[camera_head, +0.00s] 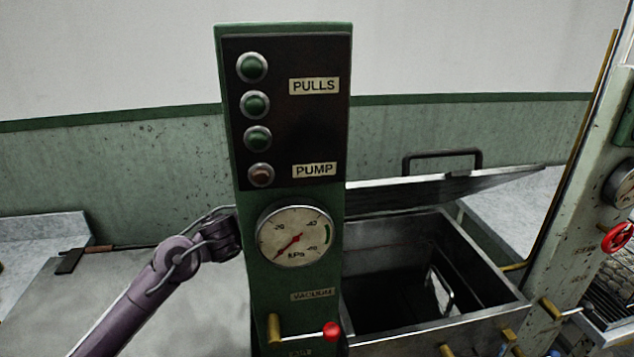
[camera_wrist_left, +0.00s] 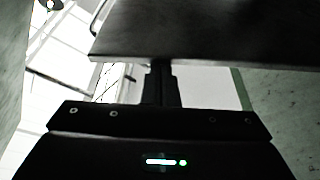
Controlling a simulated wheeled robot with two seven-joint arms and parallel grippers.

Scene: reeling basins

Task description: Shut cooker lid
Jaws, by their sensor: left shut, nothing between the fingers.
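The cooker lid (camera_head: 400,194) is a flat metal plate with a dark bar handle (camera_head: 442,154) on top. It stands partly open, tilted above the back of the cooker (camera_head: 478,318), whose square dark interior shows. My left arm comes in from the left and passes behind the green control column, which hides its gripper in the head view. In the left wrist view my left gripper (camera_wrist_left: 160,78) is shut and empty, its fingertips at the edge of a dark plate (camera_wrist_left: 190,35) that looks like the lid. I cannot tell whether they touch. My right gripper is not in view.
The green control column (camera_head: 290,180) with buttons, a gauge and a red-knobbed lever (camera_head: 331,332) stands left of the cooker opening. A pale machine post (camera_head: 580,220) stands to the right. A flat grey worktop (camera_head: 130,300) lies at the left.

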